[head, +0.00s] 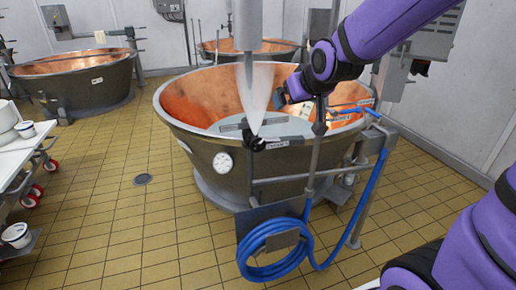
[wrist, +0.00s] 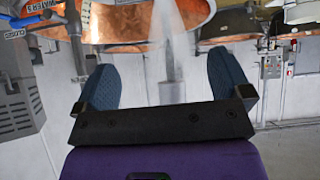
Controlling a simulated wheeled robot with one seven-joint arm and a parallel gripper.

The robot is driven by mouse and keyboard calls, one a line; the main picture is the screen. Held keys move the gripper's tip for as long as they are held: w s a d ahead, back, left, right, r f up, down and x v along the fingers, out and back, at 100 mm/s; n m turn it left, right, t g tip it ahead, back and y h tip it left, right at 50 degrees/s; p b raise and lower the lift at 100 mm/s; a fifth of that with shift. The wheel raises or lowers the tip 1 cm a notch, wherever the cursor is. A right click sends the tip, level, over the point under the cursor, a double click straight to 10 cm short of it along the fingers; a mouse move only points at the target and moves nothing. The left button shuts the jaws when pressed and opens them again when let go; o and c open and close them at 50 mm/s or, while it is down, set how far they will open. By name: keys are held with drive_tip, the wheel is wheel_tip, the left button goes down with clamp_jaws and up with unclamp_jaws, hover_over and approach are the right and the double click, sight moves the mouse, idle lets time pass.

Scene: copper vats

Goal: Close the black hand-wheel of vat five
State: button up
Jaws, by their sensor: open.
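A large copper-lined vat (head: 230,165) with a dark metal outside stands in the middle of the head view. A small black hand-wheel (head: 256,144) sits at its near rim beside a small label plate (head: 278,144), whose text I cannot read. A pale translucent plume (head: 256,90) spreads upward from the wheel. My gripper (head: 287,93) is above the vat, up and to the right of the wheel and apart from it. In the wrist view my gripper (wrist: 165,80) is open, with nothing between its two blue-grey fingers. I cannot make out the wheel there.
A grey vertical column (head: 248,25) crosses the top of the head view. A blue hose (head: 270,250) hangs coiled at the vat's front right, near blue-handled piping (head: 372,113). A white cart (head: 15,160) stands left. Tiled floor (head: 120,220) is open at front left.

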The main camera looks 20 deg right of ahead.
sight(259, 148)
drive_tip(key=w+f+t, duration=0.4)
drive_tip(key=w+f, duration=1)
drive_tip(key=w, duration=0.1)
wheel_tip(259, 148, down, 16)
drive_tip(key=t, duration=0.4)
drive_tip(key=w, duration=0.7)
drive_tip(key=w+a, duration=0.1)
drive_tip(key=w, duration=0.3)
drive_tip(key=shift+w, duration=0.2)
